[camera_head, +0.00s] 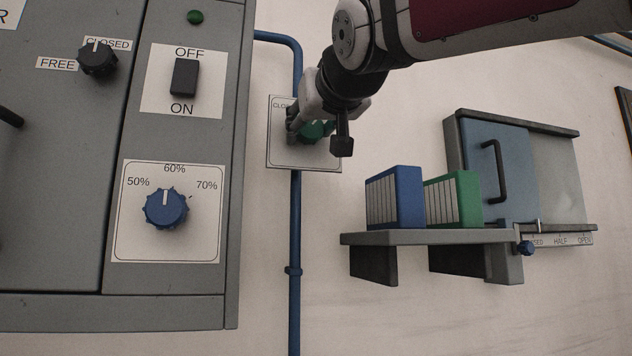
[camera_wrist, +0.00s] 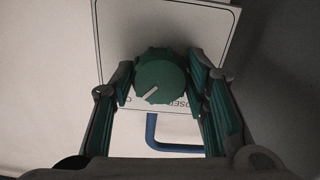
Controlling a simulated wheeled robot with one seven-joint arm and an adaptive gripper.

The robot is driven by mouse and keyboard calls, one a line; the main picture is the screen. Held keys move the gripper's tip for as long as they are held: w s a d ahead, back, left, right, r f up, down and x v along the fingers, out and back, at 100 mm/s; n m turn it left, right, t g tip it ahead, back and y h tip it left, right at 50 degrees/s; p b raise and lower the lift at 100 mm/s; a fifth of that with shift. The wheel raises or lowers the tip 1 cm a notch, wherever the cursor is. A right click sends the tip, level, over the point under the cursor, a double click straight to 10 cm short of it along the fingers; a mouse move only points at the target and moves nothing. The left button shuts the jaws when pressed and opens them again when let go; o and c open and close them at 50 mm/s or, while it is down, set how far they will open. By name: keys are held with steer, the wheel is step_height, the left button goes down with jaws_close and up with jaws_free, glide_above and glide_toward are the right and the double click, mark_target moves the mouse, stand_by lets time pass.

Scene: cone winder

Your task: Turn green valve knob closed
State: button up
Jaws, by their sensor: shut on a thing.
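The green valve knob (camera_head: 312,131) is on a white label plate (camera_head: 292,160) on the wall, partly hidden behind my gripper (camera_head: 314,122). In the wrist view the knob (camera_wrist: 160,78) is round and ridged, with a white pointer line aimed to the lower left in that view. My gripper (camera_wrist: 163,88) has one finger on each side of the knob and is shut on it. On the plate, part of the word "CLOSED" shows near the pointer in the wrist view; the rest of the lettering is hidden.
A blue pipe (camera_head: 295,230) runs down the wall behind the plate. To the left is a grey panel with a blue dial (camera_head: 166,209), a black switch (camera_head: 184,77) and a black knob (camera_head: 97,60). To the right, a shelf (camera_head: 430,238) holds blue and green binders beside a blue-doored cabinet (camera_head: 512,175).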

steer(key=n, duration=0.4)
steer(key=n+p, duration=0.1)
steer(key=n, duration=0.3)
steer(key=shift+n, duration=0.4)
steer(key=n+p, duration=0.1)
steer(key=n, duration=0.3)
steer(key=shift+d+r+n, duration=0.1)
steer(key=shift+n, duration=0.2)
steer(key=shift+n+p, duration=0.9)
steer(key=shift+n, duration=0.7)
steer(key=o, duration=1.1)
steer(key=shift+o, duration=0.2)
